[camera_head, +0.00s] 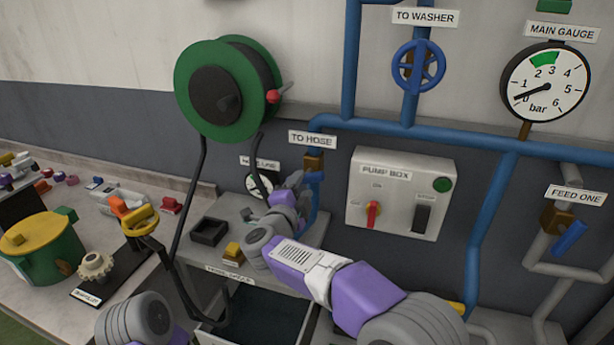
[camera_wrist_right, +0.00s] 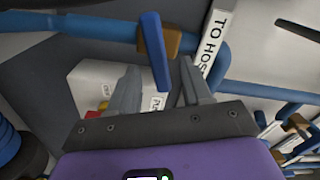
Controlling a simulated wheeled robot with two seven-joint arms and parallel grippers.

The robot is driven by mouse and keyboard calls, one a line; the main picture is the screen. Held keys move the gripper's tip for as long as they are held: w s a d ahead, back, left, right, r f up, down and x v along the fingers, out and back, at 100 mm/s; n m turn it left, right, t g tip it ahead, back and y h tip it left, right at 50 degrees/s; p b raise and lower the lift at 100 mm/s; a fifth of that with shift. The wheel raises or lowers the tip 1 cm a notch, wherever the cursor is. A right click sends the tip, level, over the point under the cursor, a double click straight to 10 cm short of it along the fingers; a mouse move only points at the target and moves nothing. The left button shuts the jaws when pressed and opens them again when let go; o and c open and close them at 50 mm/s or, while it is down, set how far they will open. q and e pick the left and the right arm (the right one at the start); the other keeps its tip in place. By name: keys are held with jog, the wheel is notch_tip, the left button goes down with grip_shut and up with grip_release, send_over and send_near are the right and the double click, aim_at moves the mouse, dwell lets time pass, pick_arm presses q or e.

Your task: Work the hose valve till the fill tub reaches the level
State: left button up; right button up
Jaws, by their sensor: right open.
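The hose valve has a brass body (camera_head: 314,162) under the TO HOSE label, with a blue lever partly hidden by my right gripper (camera_head: 294,190). In the right wrist view the blue lever (camera_wrist_right: 154,50) hangs from the brass body (camera_wrist_right: 178,42). My right gripper (camera_wrist_right: 159,75) is open, with the lever's free end between its fingers in that view; I cannot tell whether they touch. A dark open tub (camera_head: 222,331), probably the fill tub, stands below the small bench; its inside is dark and no level can be read. My left gripper is out of view.
A black hose runs from the green reel (camera_head: 187,75) down to the tub. A small gauge (camera_head: 254,182) is partly covered. The pump box (camera_head: 395,215) and FEED ONE valve (camera_head: 570,238) are right. The main gauge (camera_head: 545,85) reads near 0–1 bar. A green pot (camera_head: 45,262) stands left.

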aim_at(306, 181)
jog(key=shift+x, duration=2.35)
jog(key=shift+f, duration=0.1)
